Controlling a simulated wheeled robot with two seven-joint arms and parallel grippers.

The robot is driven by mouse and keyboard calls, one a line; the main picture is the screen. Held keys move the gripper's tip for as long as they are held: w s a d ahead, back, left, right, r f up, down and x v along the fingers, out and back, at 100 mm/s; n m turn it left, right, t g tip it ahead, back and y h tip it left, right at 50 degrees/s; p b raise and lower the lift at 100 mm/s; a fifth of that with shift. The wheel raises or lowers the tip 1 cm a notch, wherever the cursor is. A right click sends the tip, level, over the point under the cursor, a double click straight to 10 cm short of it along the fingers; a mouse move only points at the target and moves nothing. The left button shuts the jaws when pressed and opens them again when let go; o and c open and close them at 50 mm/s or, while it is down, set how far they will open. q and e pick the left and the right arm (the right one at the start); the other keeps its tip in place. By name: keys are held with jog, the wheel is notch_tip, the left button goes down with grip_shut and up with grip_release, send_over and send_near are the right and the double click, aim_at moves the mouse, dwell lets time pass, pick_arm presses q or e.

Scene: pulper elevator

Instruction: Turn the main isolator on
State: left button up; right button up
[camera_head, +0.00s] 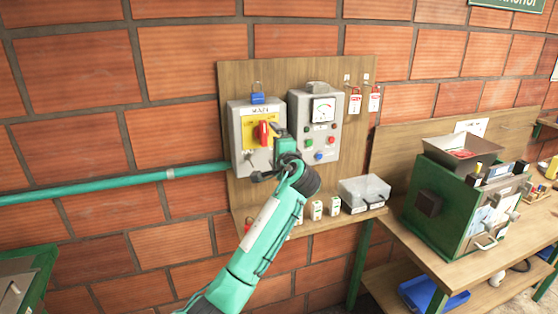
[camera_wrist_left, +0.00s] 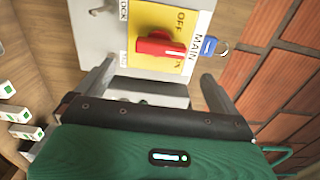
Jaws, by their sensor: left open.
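The main isolator is a grey box (camera_head: 240,140) on the wooden wall board, with a yellow plate (camera_wrist_left: 148,62) marked MAIN and OFF. Its red handle (camera_head: 263,134) stands roughly upright in the head view. In the left wrist view the red handle (camera_wrist_left: 160,46) lies across the picture between the two finger lines, beyond the tips. A blue padlock (camera_head: 258,98) is at the box top. My left gripper (camera_head: 268,154) is open and empty in front of the isolator's lower right, apart from the handle. My right gripper is out of view.
A grey meter box (camera_head: 326,130) with buttons is close on the right. Red tags (camera_head: 355,102) hang beside it. A clear bin (camera_head: 364,192) and small labelled boxes stand on the shelf below. A green machine (camera_head: 440,208) stands on the right bench.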

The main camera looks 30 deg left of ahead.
pick_arm(q)
jog(key=b+v, duration=0.1)
jog(key=v, duration=0.3)
dwell(0.4)
